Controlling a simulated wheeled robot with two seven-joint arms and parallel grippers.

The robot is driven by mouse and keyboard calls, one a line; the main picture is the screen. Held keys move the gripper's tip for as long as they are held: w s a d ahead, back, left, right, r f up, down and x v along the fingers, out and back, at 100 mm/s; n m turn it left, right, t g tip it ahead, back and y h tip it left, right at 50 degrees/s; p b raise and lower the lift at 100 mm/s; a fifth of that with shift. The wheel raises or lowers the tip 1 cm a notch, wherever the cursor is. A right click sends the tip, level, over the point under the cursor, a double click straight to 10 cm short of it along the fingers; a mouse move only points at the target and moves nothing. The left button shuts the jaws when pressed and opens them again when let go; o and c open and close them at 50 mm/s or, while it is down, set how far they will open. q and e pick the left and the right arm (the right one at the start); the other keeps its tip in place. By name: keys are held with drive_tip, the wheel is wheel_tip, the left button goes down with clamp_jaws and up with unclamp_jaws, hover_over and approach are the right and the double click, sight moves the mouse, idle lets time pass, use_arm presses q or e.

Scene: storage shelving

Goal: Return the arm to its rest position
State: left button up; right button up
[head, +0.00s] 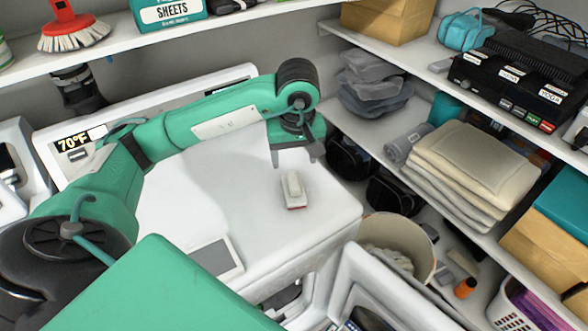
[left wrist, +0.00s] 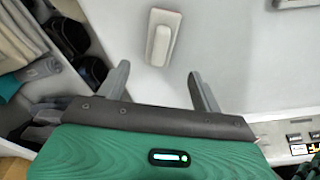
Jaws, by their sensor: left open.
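My left arm comes in from the left in the head view and bends down over a white appliance top. My left gripper (head: 296,156) is above that top, near its back right part. In the left wrist view the left gripper (left wrist: 157,82) has its two fingers spread wide, with nothing between them. A small white block-like object with a handle and a reddish base edge (head: 293,190) lies on the white top, just beyond the fingertips. It also shows in the left wrist view (left wrist: 160,38), apart from the fingers. My right gripper is not in view.
The white appliance (head: 165,215) has a back panel reading 70°F. A bin (head: 398,240) stands right of the appliance. A red brush (head: 72,32) sits on the upper left shelf.

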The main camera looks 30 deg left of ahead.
use_arm(q)
drive_tip(key=shift+r, duration=0.55)
